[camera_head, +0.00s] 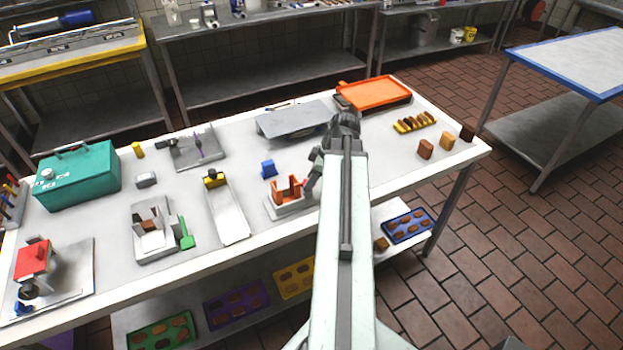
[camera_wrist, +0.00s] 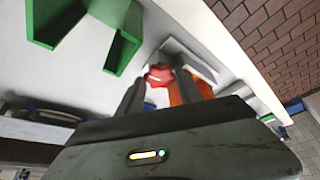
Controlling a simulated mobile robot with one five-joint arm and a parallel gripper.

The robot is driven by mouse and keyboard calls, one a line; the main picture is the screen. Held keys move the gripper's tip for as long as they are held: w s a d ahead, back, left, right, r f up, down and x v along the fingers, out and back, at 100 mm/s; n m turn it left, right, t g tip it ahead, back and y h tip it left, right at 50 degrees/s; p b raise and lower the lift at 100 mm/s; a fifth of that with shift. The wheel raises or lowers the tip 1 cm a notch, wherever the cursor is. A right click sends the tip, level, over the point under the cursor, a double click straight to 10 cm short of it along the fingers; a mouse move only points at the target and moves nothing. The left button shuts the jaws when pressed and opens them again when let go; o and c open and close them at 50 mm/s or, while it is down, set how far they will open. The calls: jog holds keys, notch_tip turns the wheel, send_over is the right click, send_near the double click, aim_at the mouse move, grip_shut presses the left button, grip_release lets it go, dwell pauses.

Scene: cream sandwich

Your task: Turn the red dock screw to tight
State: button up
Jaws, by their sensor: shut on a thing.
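The red dock screw (camera_wrist: 158,74) shows in the wrist view between the tips of my gripper (camera_wrist: 158,84), which is shut on it. My fingers hide part of the screw, and I cannot tell how tight it is. The dock has an orange part (camera_head: 288,190) on a pale base (camera_head: 284,210), near the table's front edge in the head view. The orange part (camera_wrist: 183,90) also shows behind my right finger in the wrist view. In the head view my gripper (camera_head: 309,180) is at the dock's right side, partly hidden by my arm.
A blue block (camera_head: 268,168) stands behind the dock. A white tray (camera_head: 228,215) with a yellow piece lies to its left. A grey plate (camera_head: 295,120) and an orange tray (camera_head: 375,93) lie further back. The table (camera_head: 340,228) is bare just right of the dock.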

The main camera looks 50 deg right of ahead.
jog(key=shift+m+h, duration=0.3)
jog(key=shift+m, duration=0.6)
jog(key=o, duration=1.4)
jog(key=shift+a, duration=0.1)
jog(key=shift+c, duration=0.2)
jog(key=shift+s+r+p, duration=0.1)
jog(key=shift+r+p, duration=0.45)
jog(key=p+v, duration=0.6)
jog(key=v, duration=0.1)
jog(key=shift+s, duration=0.25)
